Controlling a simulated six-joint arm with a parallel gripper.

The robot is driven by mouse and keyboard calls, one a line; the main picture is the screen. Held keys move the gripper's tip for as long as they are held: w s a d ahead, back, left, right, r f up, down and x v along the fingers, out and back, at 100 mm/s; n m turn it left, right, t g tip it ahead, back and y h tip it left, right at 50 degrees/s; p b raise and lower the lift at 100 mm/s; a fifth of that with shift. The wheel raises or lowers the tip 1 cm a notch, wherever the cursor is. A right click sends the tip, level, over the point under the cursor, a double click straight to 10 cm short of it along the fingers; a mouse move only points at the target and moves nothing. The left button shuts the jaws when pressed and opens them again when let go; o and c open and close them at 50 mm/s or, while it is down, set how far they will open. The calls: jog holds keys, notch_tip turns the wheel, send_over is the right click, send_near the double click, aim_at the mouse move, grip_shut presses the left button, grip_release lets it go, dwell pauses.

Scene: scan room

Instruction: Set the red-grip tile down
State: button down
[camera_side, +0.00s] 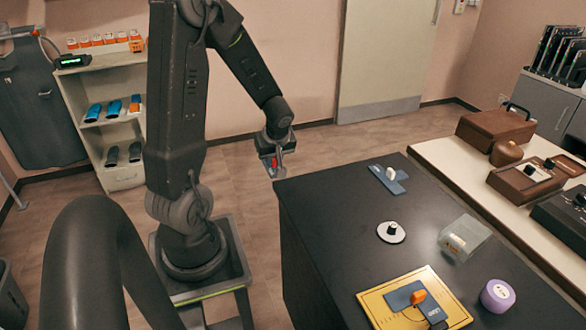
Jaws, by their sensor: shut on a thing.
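My gripper (276,158) is shut on the red-grip tile (273,168), a small grey tile with a red grip. It holds the tile in the air by the far left corner of the black table (335,205), seemingly just off its edge. Part of the tile is hidden by the jaws. On the table, a blue-grey tile with a white grip (388,178) lies near the far edge. A yellow board (378,305) at the near side bears a grey tile with an orange grip (405,296).
A white disc with a black knob (391,232), a clear box (465,238) and a purple round container (497,295) stand on the table. The table's left part is bare. A white counter (450,165) with brown cases runs along the right. A shelf (110,115) stands behind at left.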

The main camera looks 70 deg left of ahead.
jog(key=w+a, duration=0.3)
jog(key=w, duration=0.9)
send_over(341, 185)
jog(key=d, duration=0.1)
jog(key=f, duration=0.5)
jog(key=shift+s+f, duration=0.25)
jog(key=shift+f, duration=0.1)
jog(key=shift+w+d+f, duration=0.25)
jog(key=shift+w+f, duration=0.1)
jog(key=shift+f, duration=1.9)
jog(key=shift+f, duration=0.15)
jog(key=c, duration=1.1)
grip_release()
